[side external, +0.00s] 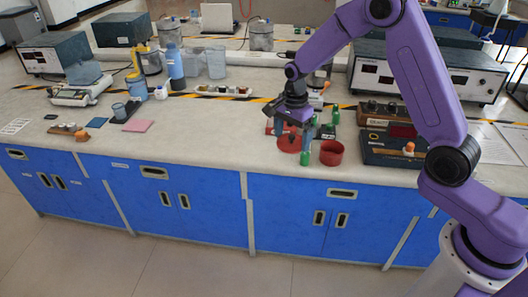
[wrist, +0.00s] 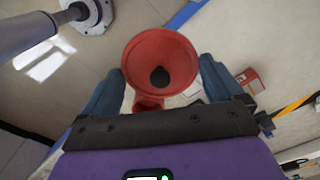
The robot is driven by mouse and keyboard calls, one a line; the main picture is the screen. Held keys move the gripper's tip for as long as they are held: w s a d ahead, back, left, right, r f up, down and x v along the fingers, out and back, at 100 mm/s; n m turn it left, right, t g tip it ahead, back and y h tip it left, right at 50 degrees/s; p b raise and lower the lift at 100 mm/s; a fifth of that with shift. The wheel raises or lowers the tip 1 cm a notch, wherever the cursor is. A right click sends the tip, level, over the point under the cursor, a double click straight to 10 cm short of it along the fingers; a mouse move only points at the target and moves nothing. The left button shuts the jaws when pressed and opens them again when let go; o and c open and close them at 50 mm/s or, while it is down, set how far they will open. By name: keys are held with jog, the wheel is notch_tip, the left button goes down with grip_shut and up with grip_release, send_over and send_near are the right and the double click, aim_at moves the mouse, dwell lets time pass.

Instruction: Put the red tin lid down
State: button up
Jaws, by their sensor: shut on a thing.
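The red tin lid (wrist: 140,55) is round, with a dark knob at its middle. It sits between the two fingers of my gripper (wrist: 163,82) in the wrist view. My gripper (side external: 291,124) is shut on it and points down over the bench's front part in the side view. The lid (side external: 289,146) shows below the fingers there, close to the bench top; I cannot tell whether it touches. An open round red tin (side external: 331,153) stands just right of it. Part of a red round thing (wrist: 148,104) shows beyond the lid's lower edge in the wrist view.
A small green-capped bottle (side external: 305,158) stands between lid and tin, near the bench's front edge. More green bottles (side external: 335,116) stand behind. A device with dark panel (side external: 392,146) is to the right. The bench top (side external: 215,135) left of my gripper is clear.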

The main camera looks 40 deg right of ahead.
jog(key=w+f, duration=0.4)
jog(key=w, duration=0.4)
send_over(264, 156)
jog(key=f, duration=0.4)
jog(key=shift+s+f, duration=0.25)
jog(key=shift+f, duration=0.05)
jog(key=shift+w+f, duration=0.2)
jog(key=shift+f, duration=1.6)
jog(key=shift+f, duration=0.15)
jog(key=o, duration=0.7)
jog(key=shift+c, duration=0.2)
notch_tip(264, 156, up, 12)
